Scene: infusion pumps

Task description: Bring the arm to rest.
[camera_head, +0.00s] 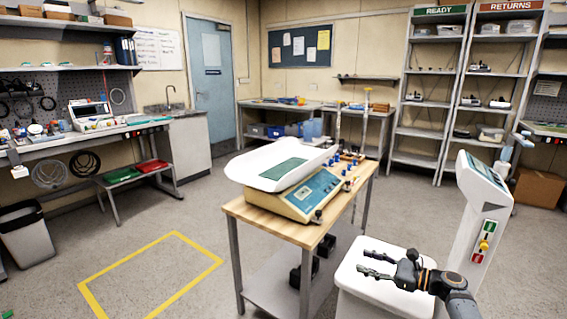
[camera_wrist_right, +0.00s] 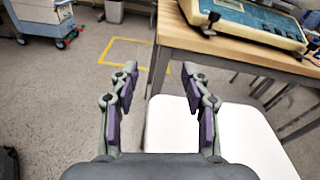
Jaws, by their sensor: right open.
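My right gripper (camera_head: 372,264) comes in from the lower right in the head view. It is open and empty, above the white padded seat or platform (camera_head: 352,283). In the right wrist view its two fingers (camera_wrist_right: 158,90) stand wide apart with nothing between them. The white surface (camera_wrist_right: 240,140) lies below and to the right there. My left gripper is not in view.
A wooden-topped table (camera_head: 262,219) carries a baby scale (camera_head: 300,193) with a white tray, just beyond the gripper. A white column with a display (camera_head: 478,215) stands close to my right arm. The floor inside the yellow outline (camera_head: 150,275) is clear.

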